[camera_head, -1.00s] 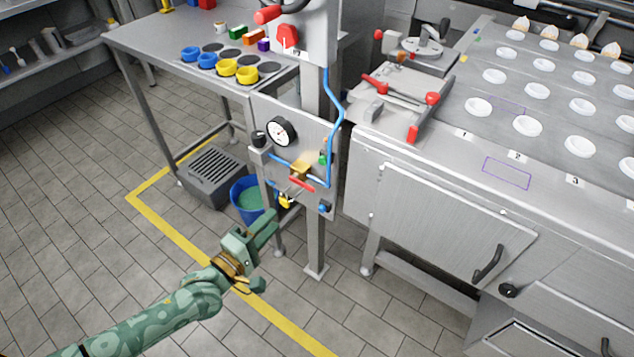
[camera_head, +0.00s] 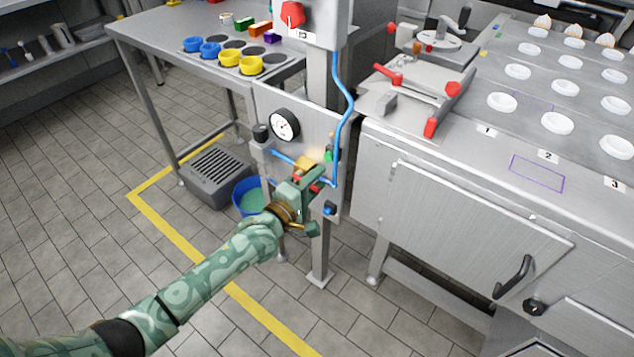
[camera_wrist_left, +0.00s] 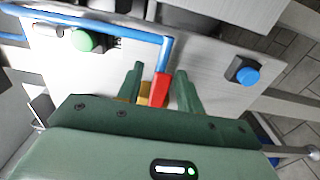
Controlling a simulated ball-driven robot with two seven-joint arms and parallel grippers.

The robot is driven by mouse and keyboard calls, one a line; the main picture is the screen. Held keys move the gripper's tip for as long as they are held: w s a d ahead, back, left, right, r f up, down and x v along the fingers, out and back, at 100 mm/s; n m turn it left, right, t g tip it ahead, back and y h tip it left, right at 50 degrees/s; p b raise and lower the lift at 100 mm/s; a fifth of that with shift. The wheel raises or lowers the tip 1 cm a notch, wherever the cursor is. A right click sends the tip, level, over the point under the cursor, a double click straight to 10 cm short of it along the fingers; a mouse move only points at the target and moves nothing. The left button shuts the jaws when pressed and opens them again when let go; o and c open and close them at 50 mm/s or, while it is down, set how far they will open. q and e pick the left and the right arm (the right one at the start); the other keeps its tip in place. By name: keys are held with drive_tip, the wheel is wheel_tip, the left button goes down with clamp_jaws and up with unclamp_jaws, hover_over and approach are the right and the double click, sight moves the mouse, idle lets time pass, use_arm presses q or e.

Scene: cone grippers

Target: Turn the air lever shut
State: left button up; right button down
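The air lever (camera_wrist_left: 160,88) is a red bar beside a blue pipe on the grey panel. In the left wrist view it stands between the two green fingers of my left gripper (camera_wrist_left: 160,72), with gaps on both sides. In the head view, my left gripper (camera_head: 317,200) is open in front of the lower panel and hides most of the lever. A brass valve part (camera_head: 306,164) shows just above the gripper. A round pressure gauge (camera_head: 284,124) sits higher on the panel (camera_head: 310,130). My right gripper is not in view.
A blue knob (camera_head: 329,208) sits on the panel below right of the lever, and a green button (camera_wrist_left: 86,41) is on the other side. A blue hose (camera_head: 347,110) runs up the post. A blue bucket (camera_head: 244,196) and grey floor box (camera_head: 213,172) stand below.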

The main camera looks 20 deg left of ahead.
use_arm(q)
drive_tip(key=shift+w+r, duration=0.1)
clamp_jaws()
drive_tip(key=shift+m, duration=0.3)
drive_tip(key=f+m, duration=0.1)
drive_tip(key=m, duration=0.1)
drive_tip(key=shift+f+m, duration=0.15)
drive_tip(key=shift+m, duration=0.15)
drive_tip(key=m, duration=0.1)
drive_tip(key=f+m, duration=0.1)
drive_tip(key=m, duration=0.1)
drive_tip(key=a+m, duration=0.1)
drive_tip(key=shift+w+f+m+p, duration=0.15)
drive_tip(key=shift+f+m+p, duration=0.15)
drive_tip(key=shift+f, duration=0.05)
drive_tip(key=a+m, duration=0.1)
drive_tip(key=m, duration=0.2)
drive_tip(key=a+f+m, duration=0.1)
drive_tip(key=m, duration=0.2)
drive_tip(key=w+a+m, duration=0.1)
drive_tip(key=m, duration=0.3)
drive_tip(key=shift+f, duration=0.4)
drive_tip(key=shift+a, duration=0.15)
